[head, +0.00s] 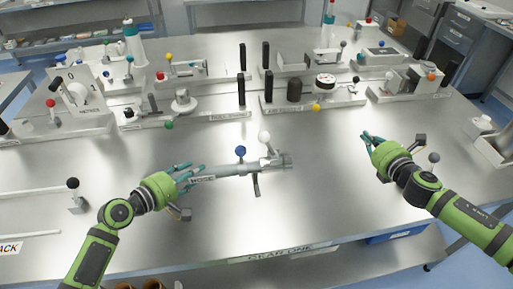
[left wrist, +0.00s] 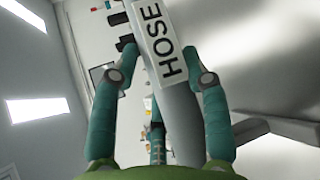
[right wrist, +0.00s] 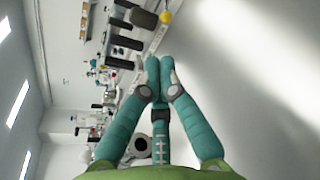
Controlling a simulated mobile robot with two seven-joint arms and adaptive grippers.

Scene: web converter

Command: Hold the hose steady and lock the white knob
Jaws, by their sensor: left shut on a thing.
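The grey hose (head: 232,170) lies across the middle of the steel table, with a white "HOSE" label (left wrist: 168,45) near its left end. The white knob (head: 264,136) stands up on the fitting at the hose's right end. A blue knob (head: 240,151) stands beside it to the left. My left gripper (head: 191,177) is shut around the hose's left end; its fingers flank the hose in the left wrist view (left wrist: 165,85). My right gripper (head: 368,138) is empty, well to the right of the white knob, with fingertips together in the right wrist view (right wrist: 160,64).
A row of fixtures with coloured knobs stands along the back, including a black-handled rack (head: 313,101). The table between the hose and right gripper is clear.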

